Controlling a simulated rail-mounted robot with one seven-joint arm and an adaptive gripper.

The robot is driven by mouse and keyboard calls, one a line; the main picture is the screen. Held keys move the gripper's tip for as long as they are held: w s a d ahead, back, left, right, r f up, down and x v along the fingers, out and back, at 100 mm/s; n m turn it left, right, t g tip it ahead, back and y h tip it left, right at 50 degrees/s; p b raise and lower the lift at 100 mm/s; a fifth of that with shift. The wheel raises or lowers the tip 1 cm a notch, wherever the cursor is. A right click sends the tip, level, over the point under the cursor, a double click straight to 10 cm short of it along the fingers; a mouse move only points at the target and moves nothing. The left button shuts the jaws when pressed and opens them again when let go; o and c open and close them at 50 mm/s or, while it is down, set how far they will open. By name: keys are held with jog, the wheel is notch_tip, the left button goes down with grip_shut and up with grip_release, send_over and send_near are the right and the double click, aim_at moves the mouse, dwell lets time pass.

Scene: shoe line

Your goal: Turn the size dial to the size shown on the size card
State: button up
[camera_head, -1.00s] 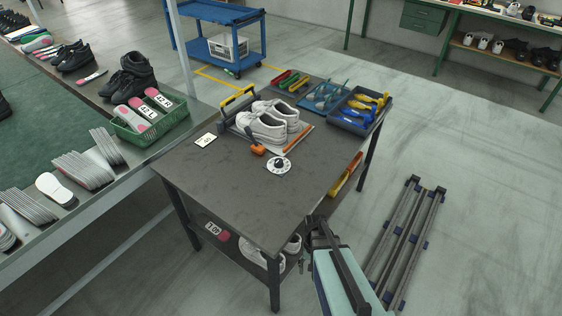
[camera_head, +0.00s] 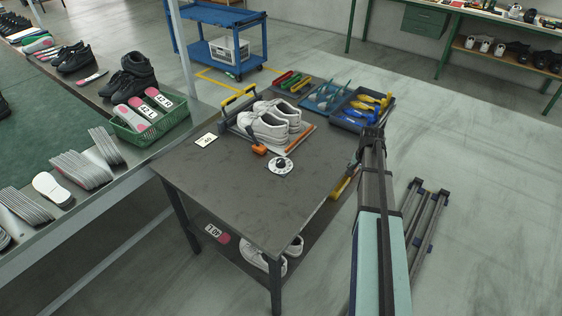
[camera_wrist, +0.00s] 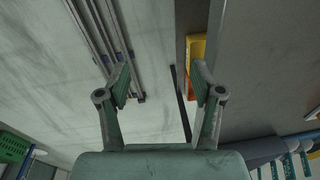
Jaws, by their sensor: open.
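The size dial (camera_head: 281,166), a white disc with a black knob, lies on the dark table (camera_head: 225,195) in front of a pair of white shoes (camera_head: 270,122). The size card (camera_head: 206,140), pale with a dark border, lies near the table's left edge; its marking is too small to read surely. My gripper (camera_wrist: 162,80) is open and empty in the wrist view, over the gap beside the table's edge. In the head view my arm rises along the table's right side, apart from the dial and card. The dial's pointer setting cannot be read.
An orange-handled tool (camera_head: 259,149) lies close to the dial. Trays of tools, including a dark bin (camera_head: 361,110), fill the table's back. A yellow item (camera_wrist: 196,45) is below the table's edge. The table's front is clear. A green basket (camera_head: 150,135) stands left.

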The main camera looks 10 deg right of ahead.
notch_tip(320, 180, up, 3)
jog(key=w+m, duration=0.1)
jog(key=w, duration=0.2)
notch_tip(320, 180, up, 16)
jog(key=m+g+b, duration=0.1)
jog(key=m+b, duration=0.1)
jog(key=m, duration=0.5)
send_over(281, 160)
notch_tip(281, 160, down, 17)
jog(key=p, duration=0.3)
jog(key=shift+s+a, duration=0.1)
jog(key=shift+r, duration=0.1)
jog(key=c, duration=1.2)
